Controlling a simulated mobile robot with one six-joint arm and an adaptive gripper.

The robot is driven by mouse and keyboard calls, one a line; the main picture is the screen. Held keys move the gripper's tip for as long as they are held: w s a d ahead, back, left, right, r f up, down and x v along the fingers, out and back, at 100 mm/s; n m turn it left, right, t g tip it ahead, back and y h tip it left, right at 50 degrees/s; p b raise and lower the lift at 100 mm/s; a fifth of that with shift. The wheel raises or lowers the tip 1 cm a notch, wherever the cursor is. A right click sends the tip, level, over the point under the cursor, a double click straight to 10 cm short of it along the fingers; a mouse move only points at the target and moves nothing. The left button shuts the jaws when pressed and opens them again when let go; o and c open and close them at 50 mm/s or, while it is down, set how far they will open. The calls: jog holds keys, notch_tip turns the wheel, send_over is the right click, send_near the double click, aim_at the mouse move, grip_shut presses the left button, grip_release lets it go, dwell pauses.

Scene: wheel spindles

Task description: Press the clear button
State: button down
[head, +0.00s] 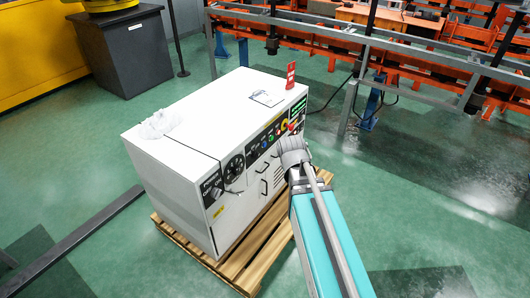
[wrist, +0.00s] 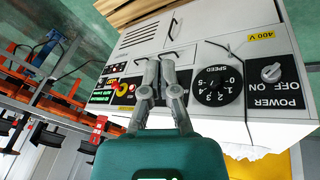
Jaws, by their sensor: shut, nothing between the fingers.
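The control panel (head: 258,146) is on the front of a white cabinet (head: 190,120). It carries several small coloured buttons (head: 270,138), a yellow and red knob (head: 284,126) and a lit green display (head: 299,110). I cannot read which button is the clear button. My gripper (wrist: 160,56) is shut and empty, in front of the panel between the speed dial (wrist: 217,86) and the yellow and red knob. Its fingers hide part of the button area in the wrist view. In the head view my gripper (head: 291,146) overlaps the panel's right half; contact cannot be told.
The power switch (wrist: 271,73) is beyond the speed dial. Handles (head: 264,187) stick out below the panel. The cabinet stands on a wooden pallet (head: 247,274). A steel and orange rack (head: 400,55) stands behind, and a dark beam (head: 80,240) lies on the left floor.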

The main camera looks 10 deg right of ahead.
aim_at(264, 145)
jog(key=w+d+f+n+t+b, duration=0.2)
jog(key=w+f+n+t+b, duration=0.3)
jog(key=w+n+b, duration=0.3)
jog(key=w+d+f+n+t+y+b, duration=0.1)
jog(key=w+f+n+t+b, duration=0.4)
jog(key=b, duration=1.1)
jog(key=w+d+f+n+t+b, duration=0.2)
jog(key=w+f+n+t+b, duration=0.3)
jog(key=w+n+b, duration=0.6)
jog(key=shift+w+d+f+n+t+y+b, duration=0.4)
jog(key=shift+w+f+b, duration=0.35)
jog(key=shift+w+f, duration=0.8)
jog(key=shift+w+a+r, duration=0.1)
jog(key=shift+w+r, duration=0.2)
jog(key=w+a, duration=0.6)
